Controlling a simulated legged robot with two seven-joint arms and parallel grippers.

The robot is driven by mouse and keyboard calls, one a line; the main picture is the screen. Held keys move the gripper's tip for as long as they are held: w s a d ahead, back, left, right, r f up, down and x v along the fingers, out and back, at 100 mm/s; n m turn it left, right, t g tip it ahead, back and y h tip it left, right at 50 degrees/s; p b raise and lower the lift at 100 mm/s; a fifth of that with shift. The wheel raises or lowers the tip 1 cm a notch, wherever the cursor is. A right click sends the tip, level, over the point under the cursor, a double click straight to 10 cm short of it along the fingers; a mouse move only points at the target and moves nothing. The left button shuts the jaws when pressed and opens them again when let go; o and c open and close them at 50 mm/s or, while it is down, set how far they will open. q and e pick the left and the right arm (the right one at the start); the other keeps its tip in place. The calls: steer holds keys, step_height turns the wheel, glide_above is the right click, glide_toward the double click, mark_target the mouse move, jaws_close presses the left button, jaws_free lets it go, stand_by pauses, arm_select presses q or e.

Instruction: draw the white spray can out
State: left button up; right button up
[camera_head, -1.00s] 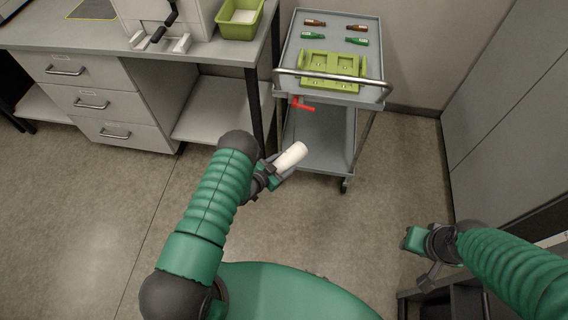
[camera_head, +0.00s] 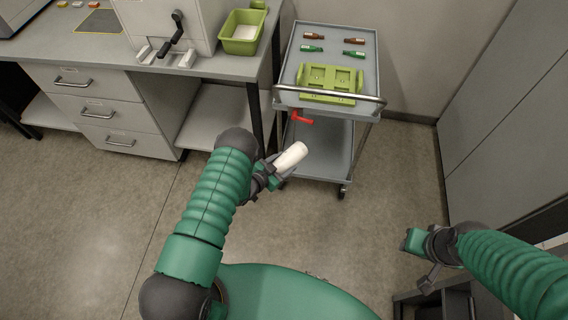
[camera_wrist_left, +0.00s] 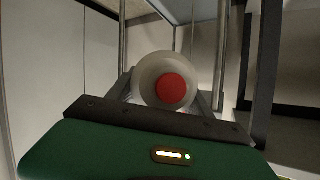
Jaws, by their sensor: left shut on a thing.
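The white spray can (camera_head: 291,156) is held in my left gripper (camera_head: 274,172), tilted, in front of the cart's lower part in the head view. In the left wrist view the can shows end-on as a pale ring (camera_wrist_left: 146,74) around a red round part (camera_wrist_left: 171,89), between the gripper's fingers. My left gripper is shut on it. My right gripper (camera_head: 418,258) is at the lower right over the floor, apart from everything on the cart.
A grey cart (camera_head: 285,97) carries a green holder (camera_head: 330,80) and several small bottles on top. The floor between is clear.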

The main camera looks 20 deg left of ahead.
arm_select(q)
steer(key=shift+r+p, duration=6.3)
steer(key=shift+r, duration=1.75)
step_height(320, 180, up, 15)
steer(key=p, duration=1.1)
glide_above(284, 159)
steer(key=shift+f, duration=0.1)
